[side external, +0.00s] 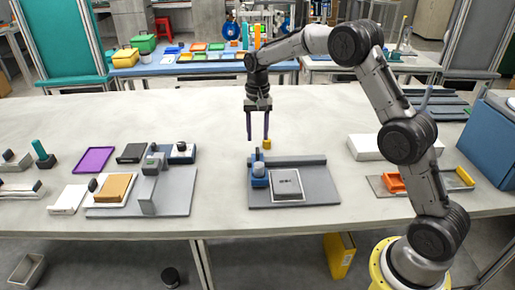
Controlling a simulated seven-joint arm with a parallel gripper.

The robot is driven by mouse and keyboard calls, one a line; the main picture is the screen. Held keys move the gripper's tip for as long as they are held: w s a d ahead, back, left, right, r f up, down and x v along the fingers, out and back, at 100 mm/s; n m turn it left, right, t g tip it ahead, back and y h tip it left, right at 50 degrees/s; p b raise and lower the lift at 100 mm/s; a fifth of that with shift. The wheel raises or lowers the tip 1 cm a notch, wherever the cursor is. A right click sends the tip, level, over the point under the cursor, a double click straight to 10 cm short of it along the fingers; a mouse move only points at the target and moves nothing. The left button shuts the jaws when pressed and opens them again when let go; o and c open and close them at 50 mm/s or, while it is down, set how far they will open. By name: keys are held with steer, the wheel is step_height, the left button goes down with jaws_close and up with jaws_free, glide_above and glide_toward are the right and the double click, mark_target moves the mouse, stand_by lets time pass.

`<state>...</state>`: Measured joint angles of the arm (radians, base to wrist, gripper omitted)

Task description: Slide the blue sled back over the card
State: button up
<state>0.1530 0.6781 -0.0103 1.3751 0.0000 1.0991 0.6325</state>
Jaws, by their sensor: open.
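The blue sled (258,180) sits at the left end of a grey base plate (320,192), with a raised bar along the plate's back edge. A pale card (288,196) with small dark marks lies on the plate just right of the sled. The sled looks beside the card, not over it; whether their edges touch is unclear. My gripper (258,139) points down above and behind the sled. Its two dark purple fingers are apart, with nothing seen held between them.
A small yellow block (267,144) is by the right fingertip, behind the plate. Left stands another grey fixture (175,195) with a tan block (115,187), and a purple tray (94,160). A white box (365,147) and orange part (393,182) are right.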

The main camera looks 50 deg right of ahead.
mark_target(257, 150)
step_height(257, 150, down, 6)
steer(key=shift+f, duration=0.1)
stand_by(0.4)
jaws_close()
stand_by(1.2)
